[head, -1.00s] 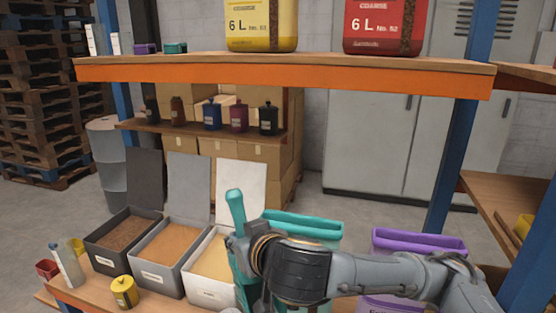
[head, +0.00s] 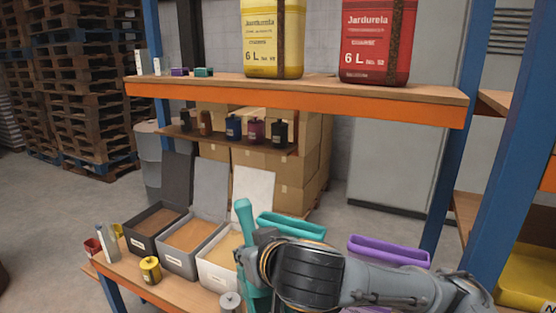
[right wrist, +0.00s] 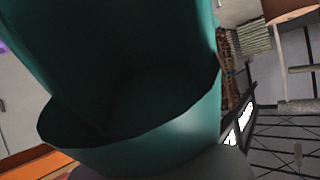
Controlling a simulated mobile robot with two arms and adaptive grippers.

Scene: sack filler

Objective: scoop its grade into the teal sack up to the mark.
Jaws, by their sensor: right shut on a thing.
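My right gripper (head: 258,250) is shut on a teal scoop (head: 245,222), which stands steeply upright beside the white bin; the fingertips are mostly hidden by my wrist. In the right wrist view the scoop (right wrist: 130,150) fills the middle, and its dark inside shows no grain that I can make out. The teal sack (head: 292,225) has an open rim behind my right wrist; its body and any mark are hidden. The dark grey bin (head: 135,242), grey bin (head: 178,262) and white bin (head: 212,278) stand open with brown to tan grain. My left gripper is out of view.
A purple sack (head: 388,250) stands right of the teal one, behind my arm. A yellow canister (head: 150,270) and a grey lidded pot (head: 230,302) are near the bench front. An orange-edged shelf (head: 300,103) with yellow and red containers crosses above.

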